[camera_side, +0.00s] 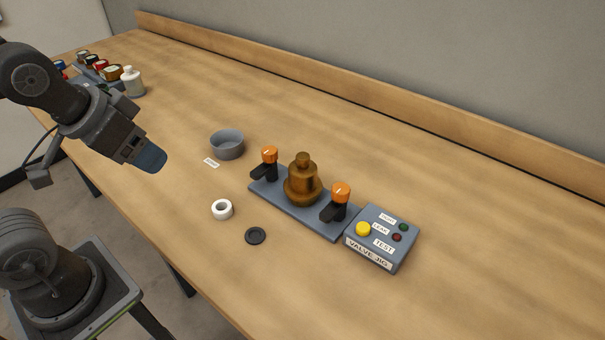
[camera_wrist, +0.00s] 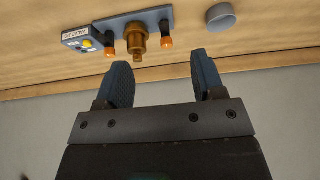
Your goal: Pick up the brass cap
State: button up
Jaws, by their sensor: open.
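A brass, stepped, round piece (camera_side: 303,180) stands upright on the blue-grey jig plate (camera_side: 265,196), between two orange-topped clamps (camera_side: 269,155) (camera_side: 341,192). It has a wide lower part and a narrow top knob; I cannot tell where a separate cap begins. The brass piece also shows in the wrist view (camera_wrist: 137,40), beyond my fingertips. My gripper (camera_side: 152,158) is at the left in the side view, raised and well apart from the brass piece. In the wrist view its two blue fingers (camera_wrist: 161,60) are spread with nothing between them.
A grey bowl (camera_side: 227,145) stands left of the jig, with a small label (camera_side: 211,162) beside it. A white ring (camera_side: 222,209) and a black disc (camera_side: 255,236) lie in front. A control box (camera_side: 382,238) adjoins the jig. Bottles (camera_side: 133,82) stand far left.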

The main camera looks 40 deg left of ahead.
jog(key=shift+c, duration=0.3)
jog(key=w+d+r+m+g, duration=0.3)
jog(key=w+r+m, duration=0.2)
jog(key=w+m, duration=0.45)
jog(key=m+g, duration=0.3)
jog(key=m, duration=0.6)
send_over(303, 156)
notch_tip(303, 156, down, 5)
jog(key=shift+n, duration=0.25)
notch_tip(303, 156, down, 13)
jog(key=shift+f, duration=0.1)
grip_shut()
